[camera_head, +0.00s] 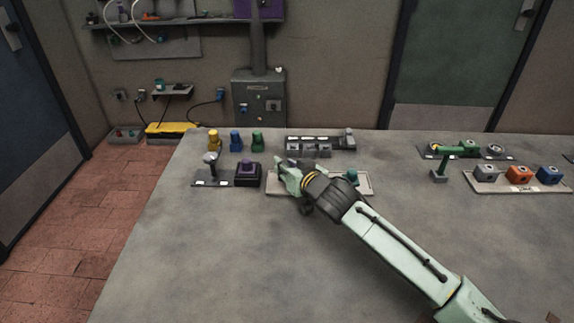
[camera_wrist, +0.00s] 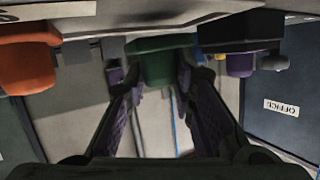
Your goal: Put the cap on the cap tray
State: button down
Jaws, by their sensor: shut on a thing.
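In the wrist view, which is upside down, a green tapered piece (camera_wrist: 165,62), apparently the cap, sits between the two dark fingertips of my gripper (camera_wrist: 162,82). My gripper is shut on it. In the head view my gripper (camera_head: 283,170) is low over the left part of a pale tray (camera_head: 276,189), probably the cap tray. The held piece cannot be made out there, and I cannot tell if it touches the tray. A teal piece (camera_head: 352,178) stands at the tray's right end. My wrist hides the tray's middle.
A black block with a purple top (camera_head: 247,173) and a knobbed stand (camera_head: 210,166) are close left. Yellow (camera_head: 213,141), blue (camera_head: 236,141) and green (camera_head: 257,142) pieces stand behind. A grey rack (camera_head: 318,145) is behind the tray. The front table is clear.

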jog(key=shift+f+b, duration=0.45)
jog(key=shift+f, duration=0.1)
jog(key=c, duration=1.4)
grip_release()
jog(key=shift+f, duration=0.15)
jog(key=shift+o, duration=0.2)
jog(key=shift+r+p, duration=0.5)
jog(key=shift+r, duration=0.05)
jog(key=shift+s+d, duration=0.25)
jog(key=shift+s, duration=0.05)
jog(key=b+v, duration=0.3)
jog(key=v, duration=0.8)
jog(key=shift+s+r, duration=0.1)
jog(key=shift+r, duration=0.2)
